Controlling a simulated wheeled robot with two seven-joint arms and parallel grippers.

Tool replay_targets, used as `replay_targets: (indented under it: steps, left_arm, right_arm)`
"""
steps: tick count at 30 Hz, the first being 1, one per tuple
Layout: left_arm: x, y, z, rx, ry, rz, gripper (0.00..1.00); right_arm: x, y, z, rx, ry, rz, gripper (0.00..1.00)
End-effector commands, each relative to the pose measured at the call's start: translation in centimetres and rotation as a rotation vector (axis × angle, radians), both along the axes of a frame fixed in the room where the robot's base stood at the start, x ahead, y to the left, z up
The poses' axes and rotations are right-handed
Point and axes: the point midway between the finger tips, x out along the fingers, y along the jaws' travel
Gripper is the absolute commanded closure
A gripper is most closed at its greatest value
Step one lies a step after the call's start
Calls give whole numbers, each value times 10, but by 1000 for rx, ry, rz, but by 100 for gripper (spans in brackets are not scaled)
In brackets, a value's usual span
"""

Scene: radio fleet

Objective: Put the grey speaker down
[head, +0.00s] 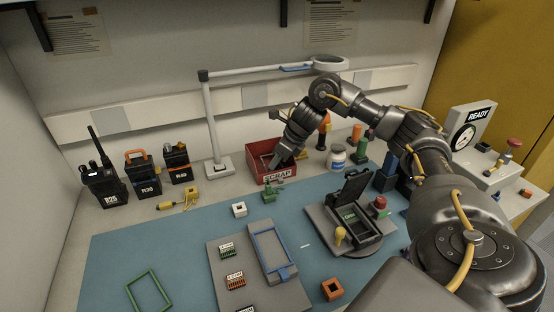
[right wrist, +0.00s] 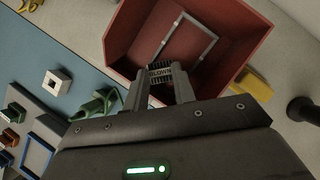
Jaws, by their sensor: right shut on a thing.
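My right gripper (head: 273,162) reaches down over the red SCRAP bin (head: 256,174) at the back middle of the bench. In the right wrist view, its fingers (right wrist: 159,92) are shut on a small dark grey ribbed piece, the grey speaker (right wrist: 160,72), with a pale lettered strip. The speaker is over the bin's opening, near the bin wall (right wrist: 118,38). Whether it touches the bin cannot be told. In the head view the speaker is too small and hidden to make out. A light grey frame (right wrist: 188,40) lies inside the bin. My left gripper is not in view.
A green piece (head: 269,192) and a white square block (head: 239,209) lie in front of the bin. A white jar (head: 337,157) stands to its right, a lamp post (head: 212,125) to its left. Radios (head: 104,184) stand at the left. The blue mat (head: 125,250) has free room at left.

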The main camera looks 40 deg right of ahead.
Motion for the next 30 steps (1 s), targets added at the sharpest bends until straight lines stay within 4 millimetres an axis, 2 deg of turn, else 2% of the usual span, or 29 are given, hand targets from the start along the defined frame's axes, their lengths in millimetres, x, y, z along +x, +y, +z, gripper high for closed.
replay_targets:
  steps: [5, 6, 8, 16, 20, 24, 26, 28, 30]
  left_arm:
    - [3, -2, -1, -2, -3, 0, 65]
    - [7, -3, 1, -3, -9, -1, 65]
    - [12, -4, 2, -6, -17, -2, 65]
    - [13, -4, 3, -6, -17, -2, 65]
    - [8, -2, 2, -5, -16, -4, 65]
    - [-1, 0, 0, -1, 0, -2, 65]
    - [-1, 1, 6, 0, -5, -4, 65]
    - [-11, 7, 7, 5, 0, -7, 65]
    - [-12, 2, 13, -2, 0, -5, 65]
  right_arm:
    - [0, 0, -3, 0, 0, 0, 100]
    - [0, 0, -3, 0, -1, 0, 71]
    - [0, 0, -3, 0, -1, 0, 65]
    - [0, 0, -2, 0, -1, 0, 65]
    - [-1, -1, 5, 0, -2, 0, 65]
    - [-11, -6, 28, 0, -5, 0, 65]
    - [-17, -10, 44, -3, -6, -1, 65]
    - [-24, -13, 58, -2, -5, -1, 65]
    - [-30, -16, 72, -2, -5, -1, 65]
